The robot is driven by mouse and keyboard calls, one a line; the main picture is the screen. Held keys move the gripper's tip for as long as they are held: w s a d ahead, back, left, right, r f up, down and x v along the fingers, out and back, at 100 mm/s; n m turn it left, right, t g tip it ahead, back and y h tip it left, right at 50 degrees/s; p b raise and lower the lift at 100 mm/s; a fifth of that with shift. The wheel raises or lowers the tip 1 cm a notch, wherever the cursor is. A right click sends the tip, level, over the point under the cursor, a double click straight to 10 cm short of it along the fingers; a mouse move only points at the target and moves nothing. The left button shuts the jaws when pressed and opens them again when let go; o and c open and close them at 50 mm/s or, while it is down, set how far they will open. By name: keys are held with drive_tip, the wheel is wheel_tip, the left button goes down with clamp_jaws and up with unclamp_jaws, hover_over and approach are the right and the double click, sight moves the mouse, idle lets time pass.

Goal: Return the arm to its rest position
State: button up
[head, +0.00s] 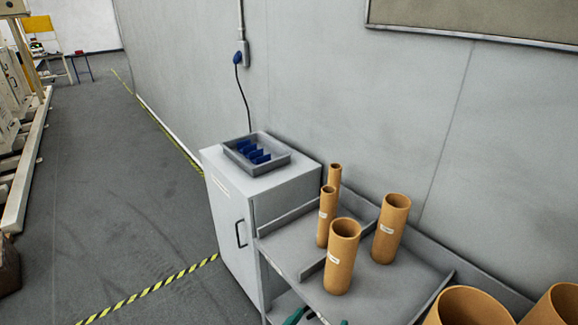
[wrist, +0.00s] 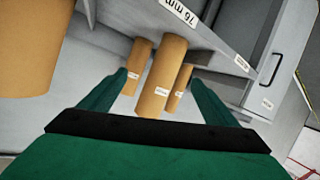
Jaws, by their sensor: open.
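My gripper (wrist: 158,79) shows in the wrist view as two green fingers spread apart on a black and green body. No object is gripped between them. Brown tubes stand beyond the fingertips, including a middle tube (wrist: 165,80) with a white label. In the head view only small green parts of my gripper (head: 297,316) show at the bottom edge, low in front of the shelf unit. The rest of my arm is out of view there.
A grey shelf unit (head: 395,305) holds upright brown tubes, among them a front tube (head: 342,262) and a right tube (head: 390,235). Larger tubes (head: 463,308) stand at lower right. A white cabinet (head: 232,240) bears a grey tray (head: 277,168) with blue dividers. Left floor is open.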

drive_tip(key=s+a+f+n+t+y, duration=0.2)
drive_tip(key=s+a+f+n+y, duration=0.3)
drive_tip(key=s+f, duration=0.6)
drive_tip(key=s+a+y, duration=0.2)
drive_tip(key=s, duration=0.8)
drive_tip(key=shift+s+a+r+m, duration=0.3)
drive_tip(key=shift+s+r+m, duration=0.05)
drive_tip(key=shift+m, duration=0.05)
drive_tip(key=shift+m+t, duration=0.5)
drive_tip(key=shift+t, duration=0.1)
drive_tip(key=v, duration=0.2)
drive_tip(key=r+v, duration=0.1)
drive_tip(key=v, duration=0.2)
drive_tip(key=d+v, duration=0.1)
drive_tip(key=v, duration=0.1)
drive_tip(key=shift+s+r, duration=0.25)
drive_tip(key=shift+r, duration=0.05)
drive_tip(key=shift+c, duration=0.3)
